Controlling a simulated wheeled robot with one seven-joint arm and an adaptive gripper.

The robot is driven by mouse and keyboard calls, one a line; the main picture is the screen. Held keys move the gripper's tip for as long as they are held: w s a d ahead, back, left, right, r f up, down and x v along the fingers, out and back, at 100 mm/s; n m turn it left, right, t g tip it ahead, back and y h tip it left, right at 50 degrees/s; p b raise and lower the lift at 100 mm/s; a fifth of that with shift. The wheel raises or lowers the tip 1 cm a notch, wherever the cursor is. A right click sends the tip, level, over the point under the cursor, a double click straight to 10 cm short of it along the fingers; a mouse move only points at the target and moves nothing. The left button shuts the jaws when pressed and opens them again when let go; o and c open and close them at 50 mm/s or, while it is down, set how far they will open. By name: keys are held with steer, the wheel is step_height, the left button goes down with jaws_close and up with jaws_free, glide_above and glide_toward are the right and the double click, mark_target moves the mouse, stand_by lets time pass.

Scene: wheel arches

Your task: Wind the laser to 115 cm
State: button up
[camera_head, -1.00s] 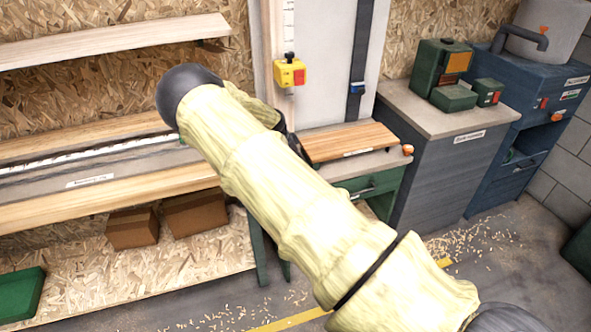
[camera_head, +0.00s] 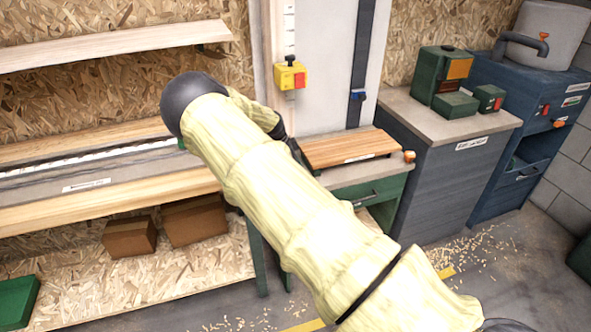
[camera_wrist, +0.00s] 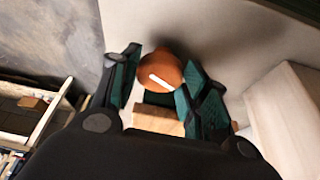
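An orange-brown round knob (camera_wrist: 161,71) with a white stripe shows in the wrist view. My gripper (camera_wrist: 166,80) is open, with a dark green-padded finger on each side of the knob. A gap shows at the left finger; the right finger appears close to the knob, and I cannot tell if it touches. In the head view my pale-sleeved arm hides the gripper and the knob between its fingers. A yellow box (camera_head: 289,76) with a red button sits on the upright wooden post with a white scale strip (camera_head: 289,28). Its numbers are too small to read. I cannot identify the laser.
A long bench with a rail (camera_head: 85,165) stands at left, under a shelf (camera_head: 110,48). A grey cabinet (camera_head: 440,180) and blue unit (camera_head: 530,130) stand at right. Shavings lie on the floor.

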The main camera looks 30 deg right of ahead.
steer(key=shift+o, duration=0.7)
steer(key=shift+r, duration=0.1)
steer(key=v, duration=1.2)
